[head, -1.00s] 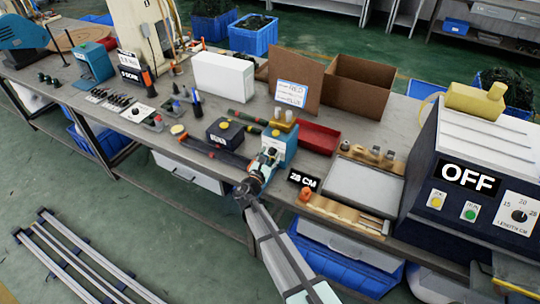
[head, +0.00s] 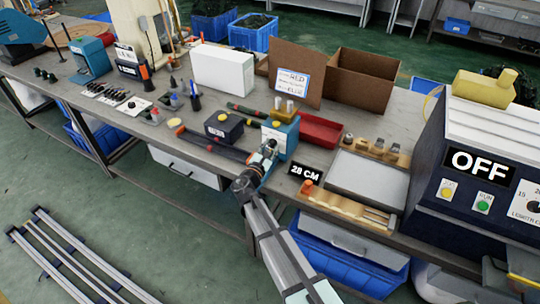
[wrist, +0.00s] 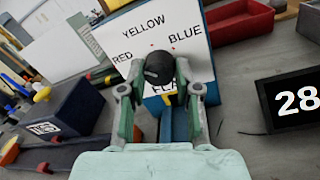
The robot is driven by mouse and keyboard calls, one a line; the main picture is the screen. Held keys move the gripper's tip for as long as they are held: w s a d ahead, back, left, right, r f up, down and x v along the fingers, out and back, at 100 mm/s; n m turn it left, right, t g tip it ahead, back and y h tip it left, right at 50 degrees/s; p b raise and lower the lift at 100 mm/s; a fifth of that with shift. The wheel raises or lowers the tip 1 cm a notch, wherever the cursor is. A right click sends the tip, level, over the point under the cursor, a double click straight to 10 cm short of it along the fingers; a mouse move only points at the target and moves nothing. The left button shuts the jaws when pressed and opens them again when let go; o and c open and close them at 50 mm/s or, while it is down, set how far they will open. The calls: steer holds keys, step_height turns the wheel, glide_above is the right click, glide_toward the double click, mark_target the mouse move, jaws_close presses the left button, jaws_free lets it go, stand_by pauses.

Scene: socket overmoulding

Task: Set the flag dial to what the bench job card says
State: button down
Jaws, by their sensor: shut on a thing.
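The flag dial (wrist: 159,67) is a dark round knob on a white plate (wrist: 190,30) lettered YELLOW, RED, BLUE and, partly covered, FLAG. The plate is on the front of a blue box (head: 292,140), which stands on the bench. My gripper (wrist: 160,80) is shut on the knob, one finger on each side. It also shows in the head view (head: 268,150), in front of the blue box. Which word the knob points at I cannot tell.
A black 28 CM display (head: 306,173) stands just right of the blue box. A dark box with a yellow button (head: 223,126) is to its left. A red tray (head: 320,130) lies behind right. A machine showing OFF (head: 480,165) stands at the right.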

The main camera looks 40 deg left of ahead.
steer(key=m+b, duration=0.2)
steer(key=b, duration=0.2)
steer(key=m+b, duration=0.2)
steer(key=b, duration=0.3)
steer(key=m+b, duration=0.2)
steer(key=b, duration=0.2)
steer(key=shift+f+b, duration=0.3)
steer(key=shift+f, duration=0.1)
steer(key=m+b, duration=0.1)
steer(key=b, duration=0.1)
steer(key=m+b, duration=0.1)
steer(key=b, duration=0.1)
steer(key=shift+r+m+t+h+b, duration=0.2)
steer(key=shift+m+t+h+b, duration=0.1)
steer(key=shift+m+t+b, duration=0.1)
steer(key=shift+r+m+b, duration=0.15)
steer(key=shift+m+b, duration=0.35)
steer(key=shift+b, duration=0.2)
steer(key=shift+a+r, duration=0.1)
steer(key=c, duration=0.8)
jaws_free()
steer(key=shift+w, duration=0.1)
